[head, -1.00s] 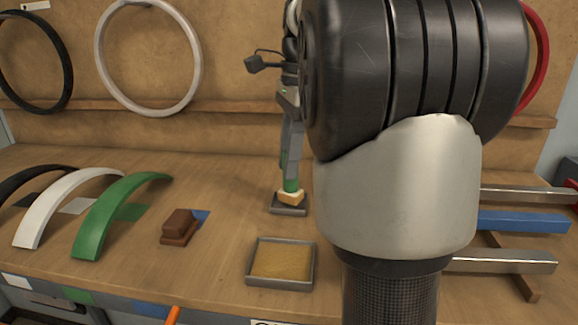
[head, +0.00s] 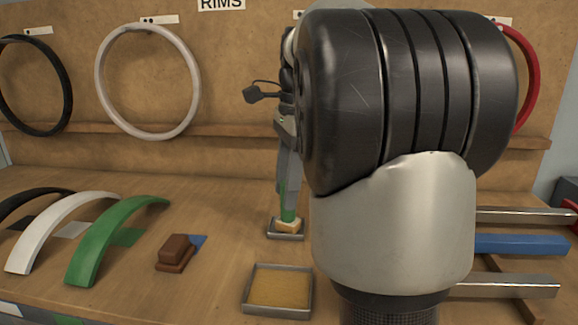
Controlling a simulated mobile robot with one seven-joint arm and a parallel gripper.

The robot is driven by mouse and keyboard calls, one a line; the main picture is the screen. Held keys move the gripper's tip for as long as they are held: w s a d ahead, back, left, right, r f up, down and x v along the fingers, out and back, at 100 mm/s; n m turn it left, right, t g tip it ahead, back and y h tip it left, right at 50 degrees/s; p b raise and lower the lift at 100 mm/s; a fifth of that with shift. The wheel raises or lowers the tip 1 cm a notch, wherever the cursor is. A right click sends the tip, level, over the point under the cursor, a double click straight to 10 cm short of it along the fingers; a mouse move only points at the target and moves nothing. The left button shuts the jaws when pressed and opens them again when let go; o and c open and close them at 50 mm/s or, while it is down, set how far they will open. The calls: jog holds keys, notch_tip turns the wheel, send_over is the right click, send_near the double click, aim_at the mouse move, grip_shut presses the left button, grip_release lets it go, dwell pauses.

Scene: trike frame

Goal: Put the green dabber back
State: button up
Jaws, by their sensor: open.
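The green dabber (head: 289,217) has a green handle and a pale yellow sponge foot. It stands upright on a small grey tray (head: 287,236) towards the back of the bench. My gripper (head: 289,190) is open and points down right at the handle. Its fingers overlap the handle's upper part, and I cannot tell whether they touch it. My own arm covers the area just to the right.
A grey tray with a tan pad (head: 279,288) lies in front. A brown block (head: 175,252) sits on the left, beside green (head: 117,235) and white fenders (head: 52,230). Metal and blue bars (head: 520,244) lie at right. Rims hang behind, including a white one (head: 103,90).

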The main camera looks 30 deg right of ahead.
notch_tip(320, 180, up, 12)
jog(key=d+p, duration=0.1)
jog(key=p, duration=0.1)
jog(key=shift+s+d+f, duration=0.15)
jog(key=shift+d+f, duration=0.05)
jog(key=shift+d, duration=0.05)
dwell(0.4)
